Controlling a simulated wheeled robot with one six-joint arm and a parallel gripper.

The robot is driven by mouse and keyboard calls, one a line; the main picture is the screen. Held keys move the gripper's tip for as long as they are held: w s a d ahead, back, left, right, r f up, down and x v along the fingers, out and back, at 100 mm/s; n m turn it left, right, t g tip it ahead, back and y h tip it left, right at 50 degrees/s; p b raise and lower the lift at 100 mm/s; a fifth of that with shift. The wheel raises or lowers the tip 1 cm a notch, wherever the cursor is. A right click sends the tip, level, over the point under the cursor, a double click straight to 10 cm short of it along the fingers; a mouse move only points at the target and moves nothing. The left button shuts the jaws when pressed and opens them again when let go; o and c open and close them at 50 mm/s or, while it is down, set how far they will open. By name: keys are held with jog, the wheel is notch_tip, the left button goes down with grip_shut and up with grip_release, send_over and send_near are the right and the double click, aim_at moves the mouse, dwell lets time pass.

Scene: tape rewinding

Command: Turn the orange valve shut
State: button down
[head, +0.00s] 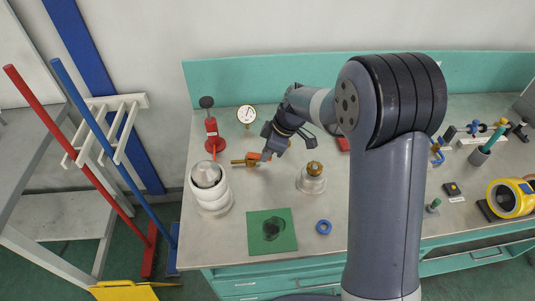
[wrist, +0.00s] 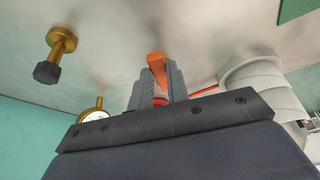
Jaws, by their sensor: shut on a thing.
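The orange valve (head: 254,155) is on the workbench with a brass-coloured body on its left side. In the wrist view its orange handle (wrist: 155,64) stands between my two fingers. My gripper (head: 268,154) is at the right side of the valve in the head view, angled down toward it. In the wrist view my gripper (wrist: 158,84) is shut on the orange handle. The fingers hide part of the handle, and I cannot tell how far the valve is turned.
A red stand with a black knob (head: 210,128), a dial gauge (head: 247,114) and a white cylindrical container (head: 211,198) stand close by. A clear jar with a brass top (head: 313,178) is to the right. A green mat (head: 257,243) and blue ring (head: 323,227) lie in front.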

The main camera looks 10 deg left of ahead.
jog(key=s+m+b, duration=0.1)
jog(key=m+t+b, duration=0.1)
jog(key=m, duration=0.1)
jog(key=shift+s+a+f+m, duration=0.1)
jog(key=shift+s+a+m, duration=0.1)
jog(key=shift+s+m, duration=0.15)
jog(key=m, duration=0.1)
jog(key=s+m+t+h, duration=0.1)
jog(key=m, duration=0.1)
jog(key=shift+s+a+t, duration=0.2)
jog(key=shift+a+t, duration=0.1)
jog(key=shift+a, duration=0.1)
jog(key=m, duration=0.2)
jog(key=s+a+m+t+h, duration=0.1)
jog(key=m, duration=0.1)
jog(key=shift+a, duration=0.15)
jog(key=shift+s+a+m+t+h+b, duration=0.2)
jog(key=shift+a+m+h+b, duration=0.15)
jog(key=shift+m, duration=0.6)
jog(key=shift+s+a+m+t+h+b, duration=0.15)
jog(key=shift+a+m+h+b, duration=0.2)
jog(key=shift+m, duration=0.55)
jog(key=c, duration=1.4)
grip_release()
jog(key=shift+o, duration=0.2)
jog(key=shift+r, duration=0.2)
